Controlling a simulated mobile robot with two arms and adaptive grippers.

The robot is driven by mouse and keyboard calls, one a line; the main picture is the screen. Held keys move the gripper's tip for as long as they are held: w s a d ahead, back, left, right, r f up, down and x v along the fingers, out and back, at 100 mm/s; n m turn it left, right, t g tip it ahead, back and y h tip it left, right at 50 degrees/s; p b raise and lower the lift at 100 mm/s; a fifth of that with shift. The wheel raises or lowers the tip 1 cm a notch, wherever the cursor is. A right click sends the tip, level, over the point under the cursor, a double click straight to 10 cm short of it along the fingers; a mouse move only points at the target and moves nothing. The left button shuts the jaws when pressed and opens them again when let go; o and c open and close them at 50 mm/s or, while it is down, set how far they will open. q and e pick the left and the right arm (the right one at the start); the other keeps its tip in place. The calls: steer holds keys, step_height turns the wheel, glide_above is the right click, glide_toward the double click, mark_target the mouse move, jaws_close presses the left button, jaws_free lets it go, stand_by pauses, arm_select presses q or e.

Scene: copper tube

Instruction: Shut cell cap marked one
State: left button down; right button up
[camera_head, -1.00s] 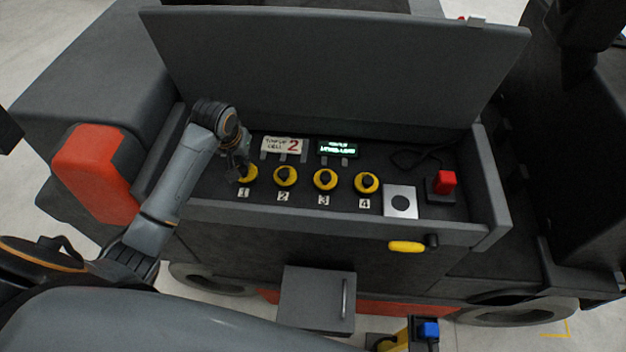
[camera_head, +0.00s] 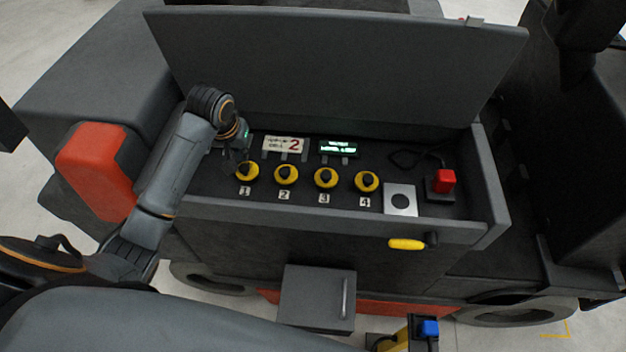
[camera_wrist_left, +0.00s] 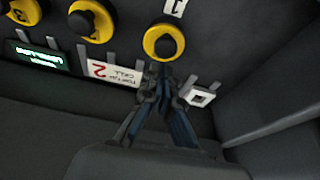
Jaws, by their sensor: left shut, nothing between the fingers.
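The cell cap marked one (camera_head: 247,173) is a yellow ring with a black centre, at the left end of a row of similar caps, above a white label "1" (camera_head: 245,191). It also shows in the left wrist view (camera_wrist_left: 151,44), with its label upside down above it. My left gripper (camera_head: 238,165) hangs just behind and left of this cap, partly overlapping it in the head view. In the left wrist view its fingers (camera_wrist_left: 161,70) are together and empty, with the tips close to the ring's edge; I cannot tell whether they touch. My right gripper is not in view.
Caps two (camera_head: 286,175), three (camera_head: 325,178) and four (camera_head: 366,182) continue rightward. Behind them are a sign reading "2" (camera_head: 283,144) and a green-lit display (camera_head: 338,147). A red button (camera_head: 444,181) is at right. The raised lid (camera_head: 330,70) stands behind, and side walls enclose the bay.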

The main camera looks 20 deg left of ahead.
arm_select(q)
steer(key=shift+r, duration=0.85)
steer(key=shift+w+a+r, duration=0.15)
steer(key=shift+w+r, duration=0.25)
steer(key=shift+r, duration=0.4)
steer(key=shift+s+r, duration=0.2)
steer(key=shift+r, duration=0.45)
steer(key=shift+w, duration=0.1)
steer(key=shift+f, duration=0.1)
